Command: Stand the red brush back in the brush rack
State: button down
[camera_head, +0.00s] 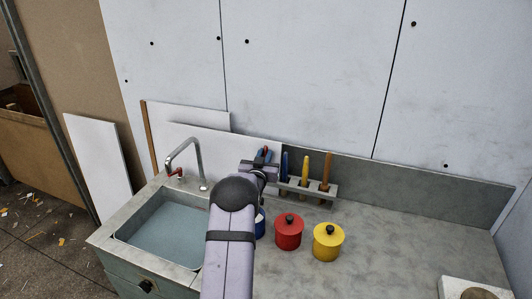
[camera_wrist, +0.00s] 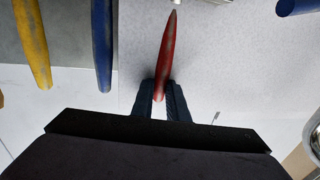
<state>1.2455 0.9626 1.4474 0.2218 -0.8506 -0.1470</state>
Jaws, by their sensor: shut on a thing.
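The red brush (camera_wrist: 166,55) is in my gripper (camera_wrist: 160,98). In the wrist view its red handle shows between the two dark fingers, slightly tilted, and its far end lies near the top edge. In the head view only a bit of red shows at my gripper (camera_head: 264,157), which is just left of the grey brush rack (camera_head: 331,194). The rack holds a blue brush (camera_head: 284,165), a yellow brush (camera_head: 304,170) and a brown brush (camera_head: 326,172), all upright. My gripper and arm hide the rack's left end and the lower part of the red brush.
A red pot (camera_head: 288,233) and a yellow pot (camera_head: 328,244) with dark knobs stand in front of the rack. A blue pot (camera_head: 260,225) is mostly behind my arm. The sink (camera_head: 165,235) and tap (camera_head: 190,150) are at left. The counter at right is mostly clear.

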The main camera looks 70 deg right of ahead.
jog(key=c, duration=1.7)
grip_release()
jog(key=shift+o, duration=0.2)
jog(key=shift+a, duration=0.15)
jog(key=s+a+b, duration=0.1)
jog(key=a+b, duration=0.2)
jog(key=a, duration=0.4)
jog(key=shift+s, duration=0.1)
